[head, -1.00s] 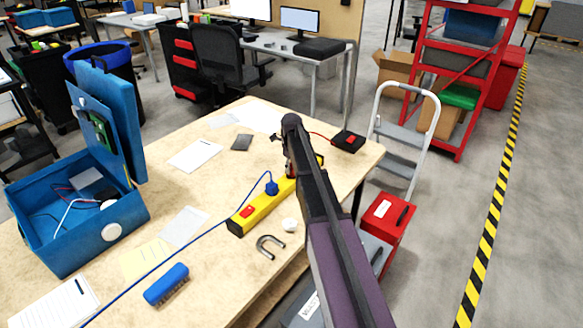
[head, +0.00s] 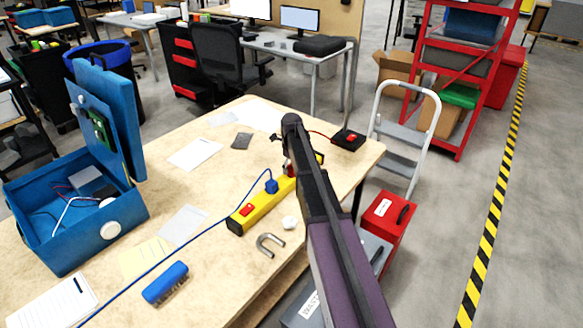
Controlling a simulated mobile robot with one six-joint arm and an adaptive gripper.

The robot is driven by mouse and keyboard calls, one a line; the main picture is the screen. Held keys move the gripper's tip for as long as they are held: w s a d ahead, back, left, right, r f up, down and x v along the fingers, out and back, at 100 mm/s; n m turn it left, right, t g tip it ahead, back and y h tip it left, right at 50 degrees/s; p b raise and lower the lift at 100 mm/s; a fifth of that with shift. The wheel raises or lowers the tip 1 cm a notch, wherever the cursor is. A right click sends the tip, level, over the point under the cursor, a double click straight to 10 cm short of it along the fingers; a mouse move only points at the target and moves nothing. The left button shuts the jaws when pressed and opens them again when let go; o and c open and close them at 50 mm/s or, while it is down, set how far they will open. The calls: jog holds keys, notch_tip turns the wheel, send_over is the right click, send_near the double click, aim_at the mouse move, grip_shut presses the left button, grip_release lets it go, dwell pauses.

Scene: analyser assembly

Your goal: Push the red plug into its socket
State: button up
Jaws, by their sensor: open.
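A yellow power strip (head: 250,215) lies on the wooden table, running up and right beneath my arm. A blue plug (head: 271,186) with a blue cable sits in it, beside a red switch (head: 246,210). A small patch of red (head: 291,171) shows at the left edge of my arm, over the strip; it may be the red plug, but I cannot tell whether it is in a socket. My gripper (head: 287,163) is open, pointing down near this red patch. My arm hides most of it and the strip's far sockets.
A black box (head: 348,141) with a red top part and red cable lies at the table's right corner. A magnet (head: 270,244), a white knob-like piece (head: 290,222) and a blue brush (head: 166,284) lie nearby. An open blue case (head: 60,240) stands left. Papers lie between.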

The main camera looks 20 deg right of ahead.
jog(key=shift+r, duration=0.15)
notch_tip(320, 180, up, 7)
jog(key=p, duration=0.7)
jog(key=s+f+b, duration=0.3)
jog(key=s, duration=1.1)
jog(key=s+f+b, duration=0.4)
jog(key=s, duration=1)
jog(key=shift+s+f, duration=0.2)
jog(key=shift+s, duration=0.15)
jog(key=a+r+n+p, duration=0.2)
jog(key=a+n, duration=0.4)
jog(key=n, duration=0.8)
jog(key=a+r+n+p, duration=0.3)
jog(key=a+n, duration=0.3)
jog(key=n, duration=0.9)
jog(key=shift+s+r, duration=0.15)
jog(key=shift+s, duration=0.25)
dwell(0.4)
